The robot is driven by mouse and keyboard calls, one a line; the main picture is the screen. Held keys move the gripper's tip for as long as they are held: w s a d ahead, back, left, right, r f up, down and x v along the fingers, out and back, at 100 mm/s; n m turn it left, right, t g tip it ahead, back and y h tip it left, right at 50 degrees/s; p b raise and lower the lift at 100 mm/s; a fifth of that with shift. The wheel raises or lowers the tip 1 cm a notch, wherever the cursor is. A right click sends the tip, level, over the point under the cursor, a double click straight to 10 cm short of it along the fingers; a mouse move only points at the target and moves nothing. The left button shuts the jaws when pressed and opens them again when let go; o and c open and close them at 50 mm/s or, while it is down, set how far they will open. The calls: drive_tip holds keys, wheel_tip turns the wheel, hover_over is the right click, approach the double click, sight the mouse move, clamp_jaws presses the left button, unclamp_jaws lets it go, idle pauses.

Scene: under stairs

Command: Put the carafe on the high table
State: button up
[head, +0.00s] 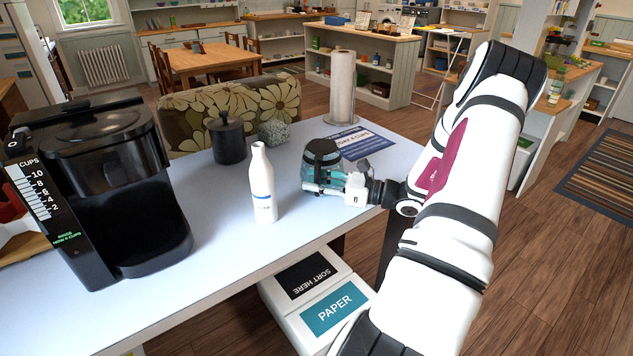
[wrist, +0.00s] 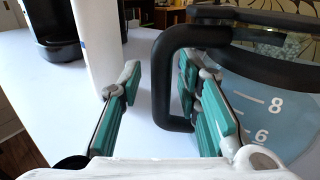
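The carafe (head: 321,153) has a black lid and clear bluish glass. It stands on the pale blue-white tabletop (head: 225,208). My gripper (head: 322,188) is low beside it, partly covering it in the head view. In the wrist view, the glass (wrist: 265,95) with white number marks is at the right. Its black handle (wrist: 163,85) reaches between the fingers of my gripper (wrist: 158,88). The fingers are apart, with the handle nearer the right finger and a gap to the left one. I cannot tell which surface is the high table.
A white bottle (head: 262,185) stands just left of my gripper; it also shows in the wrist view (wrist: 95,45). A black coffee maker (head: 110,190), dark canister (head: 228,140), paper towel roll (head: 342,88) and printed sheet (head: 362,143) share the tabletop. A wooden table (head: 205,58) stands farther back.

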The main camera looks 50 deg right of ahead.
drive_tip(key=shift+s+d+r, duration=0.1)
drive_tip(key=v, duration=1.2)
drive_tip(key=w+a+r+n+g+y, duration=0.1)
drive_tip(key=w+a+r+n+g, duration=0.2)
drive_tip(key=a, duration=0.5)
drive_tip(key=w+a+r+n+g+y, duration=0.1)
drive_tip(key=a+r+n+g, duration=0.2)
drive_tip(key=a+n+g, duration=0.3)
drive_tip(key=w+a+r+n+g+y, duration=0.1)
drive_tip(key=w+a+r+n+g, duration=0.2)
drive_tip(key=a, duration=0.6)
drive_tip(key=s+a+r+n+h, duration=0.4)
drive_tip(key=s+a+n, duration=0.3)
drive_tip(key=n, duration=0.2)
drive_tip(key=s+a+r+n+h, duration=0.3)
drive_tip(key=s+a+n+h, duration=0.2)
drive_tip(key=a+n, duration=0.3)
drive_tip(key=shift+s+a+r+n+h, duration=0.2)
drive_tip(key=shift+s+r+n+h, duration=0.2)
drive_tip(key=shift+s+n, duration=0.65)
drive_tip(key=shift+w, duration=0.15)
